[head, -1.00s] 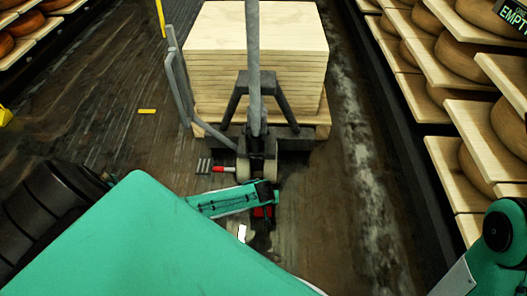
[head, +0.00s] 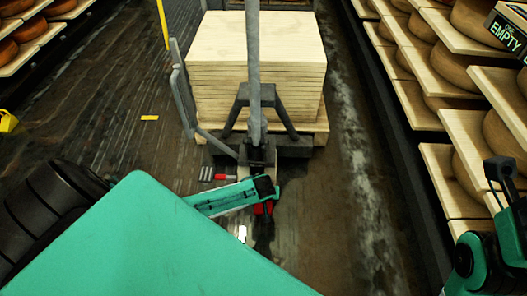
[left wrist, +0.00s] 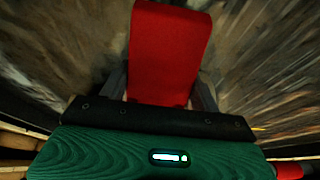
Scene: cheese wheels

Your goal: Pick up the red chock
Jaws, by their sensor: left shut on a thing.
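The red chock (left wrist: 170,50) fills the upper middle of the left wrist view, held between the dark fingers of my left gripper (left wrist: 165,95). In the head view a small part of the red chock (head: 262,209) shows just below my left gripper (head: 266,200), close behind the pallet jack. My left gripper is shut on the chock. The gap between the chock and the floor cannot be judged. My right arm shows at the right edge of the head view, but its fingers cannot be made out.
A grey pallet jack (head: 254,120) stands just beyond my left gripper, with a stack of pale boards (head: 255,50) on a pallet. Shelves with cheese wheels (head: 455,55) line the right side. Open floor (head: 100,120) lies left.

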